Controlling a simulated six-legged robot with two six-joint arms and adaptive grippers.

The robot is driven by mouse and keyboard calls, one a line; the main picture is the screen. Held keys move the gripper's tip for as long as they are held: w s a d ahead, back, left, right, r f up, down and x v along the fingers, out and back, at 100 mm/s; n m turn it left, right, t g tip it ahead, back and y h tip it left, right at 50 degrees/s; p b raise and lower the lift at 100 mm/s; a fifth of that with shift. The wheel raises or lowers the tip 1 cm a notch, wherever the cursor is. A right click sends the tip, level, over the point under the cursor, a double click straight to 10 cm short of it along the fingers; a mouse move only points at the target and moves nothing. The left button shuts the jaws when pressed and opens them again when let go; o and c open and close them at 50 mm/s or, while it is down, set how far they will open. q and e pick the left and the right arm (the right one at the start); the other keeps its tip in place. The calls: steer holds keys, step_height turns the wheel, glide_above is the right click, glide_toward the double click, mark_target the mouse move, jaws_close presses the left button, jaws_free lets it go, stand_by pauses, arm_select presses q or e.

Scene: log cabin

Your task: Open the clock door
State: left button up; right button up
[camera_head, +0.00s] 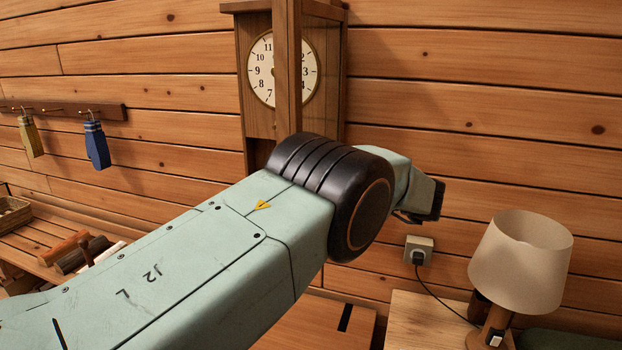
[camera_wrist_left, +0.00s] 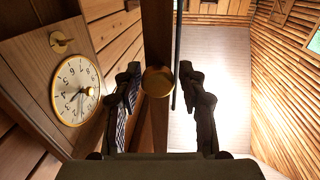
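The clock (camera_head: 338,80) hangs on the log wall, its white dial (camera_head: 261,68) partly covered by a vertical wooden bar. This bar looks like the clock door (camera_head: 288,60), seen nearly edge-on and standing out from the case. In the left wrist view the dial (camera_wrist_left: 76,90) is at the left, and the door (camera_wrist_left: 157,35) stands apart from it with a round brass knob (camera_wrist_left: 158,81). My left gripper (camera_wrist_left: 161,105) is open, one finger on each side of the knob and door; contact cannot be told. My left arm hides the clock's lower part in the head view.
A lamp (camera_head: 522,262) stands on a small wooden table (camera_head: 425,318) at the lower right, below a wall socket (camera_head: 419,248). Two items, one blue (camera_head: 97,146), hang from a peg rail (camera_head: 60,110) at the left. A bench (camera_head: 45,235) is below them.

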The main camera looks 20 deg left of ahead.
arm_select(q)
steer(key=shift+o, duration=0.6)
steer(key=shift+f, duration=0.1)
steer(key=shift+w+a, duration=0.1)
steer(key=shift+f, duration=0.1)
steer(key=d, duration=0.7)
steer(key=shift+d, duration=0.2)
steer(key=shift+d, duration=0.15)
